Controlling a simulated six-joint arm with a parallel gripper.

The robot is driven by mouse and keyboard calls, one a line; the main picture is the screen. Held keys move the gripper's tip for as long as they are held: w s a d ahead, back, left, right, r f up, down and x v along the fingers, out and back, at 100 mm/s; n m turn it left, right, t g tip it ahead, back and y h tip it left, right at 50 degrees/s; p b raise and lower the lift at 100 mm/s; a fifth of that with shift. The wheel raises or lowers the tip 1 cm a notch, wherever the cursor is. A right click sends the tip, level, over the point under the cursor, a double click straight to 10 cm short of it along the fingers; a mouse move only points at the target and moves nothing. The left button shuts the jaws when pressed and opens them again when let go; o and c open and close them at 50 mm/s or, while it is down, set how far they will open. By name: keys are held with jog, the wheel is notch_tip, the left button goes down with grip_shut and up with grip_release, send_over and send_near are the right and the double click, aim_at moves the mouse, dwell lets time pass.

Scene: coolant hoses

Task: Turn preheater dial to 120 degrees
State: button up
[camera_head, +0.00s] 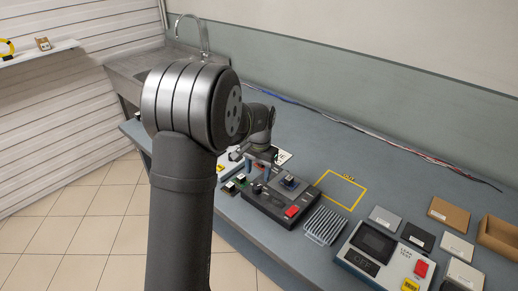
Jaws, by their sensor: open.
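My gripper (261,164) hangs from my arm over the left part of the bench, small and partly hidden by my own arm. Its fingers are apart, with nothing visible between them. Below and just right of it is a dark box-shaped unit (262,205) with a red patch (292,211) near its front right corner. I cannot tell whether the gripper touches anything.
A finned metal piece (325,224) lies right of the dark unit. A grey tester (383,257) with a red button stands further right. Several flat boxes, including a brown one (449,213), lie beyond. A yellow outline (343,189) marks bare bench. Wires (370,136) run along the back.

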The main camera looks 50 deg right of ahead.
aim_at(257, 186)
notch_tip(257, 186, up, 11)
jog(key=shift+s, duration=0.25)
jog(key=shift+f, duration=0.2)
dwell(0.3)
jog(key=f, duration=1.7)
jog(key=shift+w+f, duration=0.2)
jog(key=shift+w, duration=0.2)
jog(key=shift+r, duration=0.1)
